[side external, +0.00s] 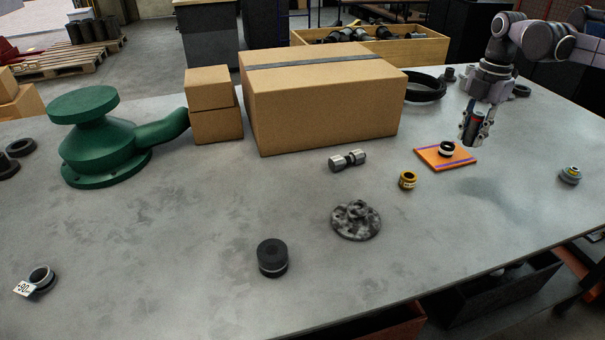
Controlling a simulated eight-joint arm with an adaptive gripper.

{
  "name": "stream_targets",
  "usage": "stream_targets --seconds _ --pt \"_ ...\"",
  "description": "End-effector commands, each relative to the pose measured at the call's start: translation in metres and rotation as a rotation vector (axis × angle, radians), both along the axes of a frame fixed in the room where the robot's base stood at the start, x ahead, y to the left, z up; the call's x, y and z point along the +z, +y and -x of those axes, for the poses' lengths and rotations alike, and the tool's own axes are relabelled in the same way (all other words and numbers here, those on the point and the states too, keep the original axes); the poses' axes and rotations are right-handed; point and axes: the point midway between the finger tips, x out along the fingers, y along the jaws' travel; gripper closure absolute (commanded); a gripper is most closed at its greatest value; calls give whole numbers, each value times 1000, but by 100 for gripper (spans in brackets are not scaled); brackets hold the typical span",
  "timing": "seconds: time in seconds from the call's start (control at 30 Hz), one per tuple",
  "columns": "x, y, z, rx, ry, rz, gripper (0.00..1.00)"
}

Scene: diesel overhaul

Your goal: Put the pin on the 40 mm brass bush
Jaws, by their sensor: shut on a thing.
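My gripper (473,134) is at the upper right, pointing down above the right part of an orange mat (462,164). It is shut on a dark, partly reddish part (474,119), mostly hidden by the fingers; it may be the pin, but I cannot tell. A small yellow, brass-coloured bush (408,181) stands on the bench left of and nearer than the mat. I cannot read its size. A black and white ring (447,148) sits on the mat, left of my gripper. A grey ring part with some yellow (569,175) lies at the far right.
A large carton (325,105) and a green housing (105,150) stand behind. A tagged ring (41,277) lies front left.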

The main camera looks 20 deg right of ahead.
Motion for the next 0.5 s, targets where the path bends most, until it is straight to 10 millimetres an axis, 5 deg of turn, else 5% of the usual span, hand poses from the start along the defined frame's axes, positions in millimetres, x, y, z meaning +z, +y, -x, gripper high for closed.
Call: stream_targets --seconds 0.13,0.5 --pt "-7 5 -7 5 0 -1 100" --pt "-50 69 -41 5 0 0 100"
